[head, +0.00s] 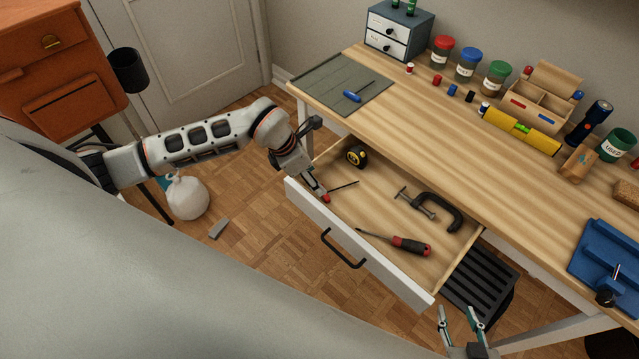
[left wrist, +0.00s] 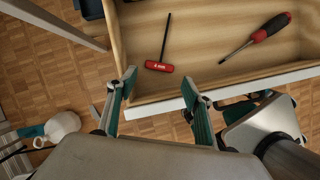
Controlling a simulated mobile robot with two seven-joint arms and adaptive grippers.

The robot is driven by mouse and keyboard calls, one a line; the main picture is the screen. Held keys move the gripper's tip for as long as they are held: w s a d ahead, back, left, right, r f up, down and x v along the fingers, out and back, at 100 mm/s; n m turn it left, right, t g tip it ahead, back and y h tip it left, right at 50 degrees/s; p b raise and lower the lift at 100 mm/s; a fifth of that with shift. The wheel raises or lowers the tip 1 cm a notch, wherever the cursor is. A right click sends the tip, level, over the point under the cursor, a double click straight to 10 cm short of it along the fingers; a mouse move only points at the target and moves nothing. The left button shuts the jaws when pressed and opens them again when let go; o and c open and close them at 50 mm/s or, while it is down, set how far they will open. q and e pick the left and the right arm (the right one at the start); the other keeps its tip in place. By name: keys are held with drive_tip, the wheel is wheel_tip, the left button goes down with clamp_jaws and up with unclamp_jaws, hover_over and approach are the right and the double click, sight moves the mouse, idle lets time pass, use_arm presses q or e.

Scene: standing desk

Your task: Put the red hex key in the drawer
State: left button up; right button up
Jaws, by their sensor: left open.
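The red hex key (head: 326,198) lies in the open drawer (head: 380,272), near its left front corner. In the left wrist view the hex key (left wrist: 159,67) rests on the drawer floor, its red handle toward the front wall and its dark shaft pointing inward. My left gripper (head: 316,190) is at the drawer's left front corner, just by the red handle. In the left wrist view its fingers (left wrist: 158,82) are apart with nothing between them, and the handle lies just beyond the tips. My right gripper (head: 460,322) is open and empty, low in front of the desk.
The drawer also holds a tape measure (head: 357,156), a clamp (head: 430,207) and a screwdriver (head: 398,243). The drawer's middle floor is mostly clear.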

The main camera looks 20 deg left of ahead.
use_arm(q)
drive_tip(key=shift+v, duration=2.25)
